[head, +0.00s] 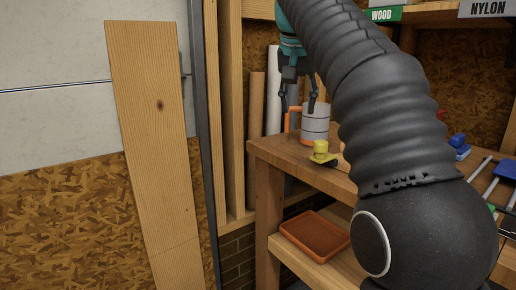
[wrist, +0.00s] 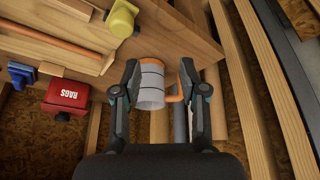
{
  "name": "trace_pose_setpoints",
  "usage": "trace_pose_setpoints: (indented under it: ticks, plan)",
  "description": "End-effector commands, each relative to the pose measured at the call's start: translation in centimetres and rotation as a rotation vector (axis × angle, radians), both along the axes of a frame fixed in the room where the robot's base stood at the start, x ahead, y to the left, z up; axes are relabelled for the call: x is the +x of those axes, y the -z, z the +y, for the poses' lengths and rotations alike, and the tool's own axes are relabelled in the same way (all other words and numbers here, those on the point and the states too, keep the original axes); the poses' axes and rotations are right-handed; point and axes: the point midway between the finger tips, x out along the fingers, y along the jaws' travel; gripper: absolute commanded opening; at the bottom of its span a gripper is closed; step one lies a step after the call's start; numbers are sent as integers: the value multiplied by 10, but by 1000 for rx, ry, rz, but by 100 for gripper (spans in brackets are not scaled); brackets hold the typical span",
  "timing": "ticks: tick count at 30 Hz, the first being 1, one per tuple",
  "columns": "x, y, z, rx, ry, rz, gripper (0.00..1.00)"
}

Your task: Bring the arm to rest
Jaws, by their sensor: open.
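My gripper (head: 299,99) is at the left end of the wooden workbench (head: 270,150), by a pale grey mug (head: 316,125) with dark bands, an orange base and an orange handle. The mug stands upright on the bench near its corner. In the wrist view, my gripper (wrist: 160,75) is open, with a finger on each side of the mug (wrist: 151,90). The handle points toward the right finger. I cannot tell whether either finger touches the mug. My dark arm hides much of the bench in the head view.
A yellow object (head: 322,152) sits close to the mug at the bench edge. An orange tray (head: 316,236) lies on the lower shelf. Blue items (head: 459,147) are at the right. A tall plank (head: 160,140) leans at the left. A red rags box (wrist: 67,98) shows in the wrist view.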

Motion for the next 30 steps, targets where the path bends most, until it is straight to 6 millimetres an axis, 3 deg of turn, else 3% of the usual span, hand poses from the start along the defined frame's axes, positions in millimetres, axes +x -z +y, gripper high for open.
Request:
trace_pose_setpoints:
  ticks: [8,14,23,30]
  plan:
    - [-23,14,-13,-5,-41,-4,42]
    - [-56,40,-28,-7,-89,-14,42]
    - [-123,110,-50,-7,-158,-34,42]
    - [-183,185,-62,-4,-200,-53,42]
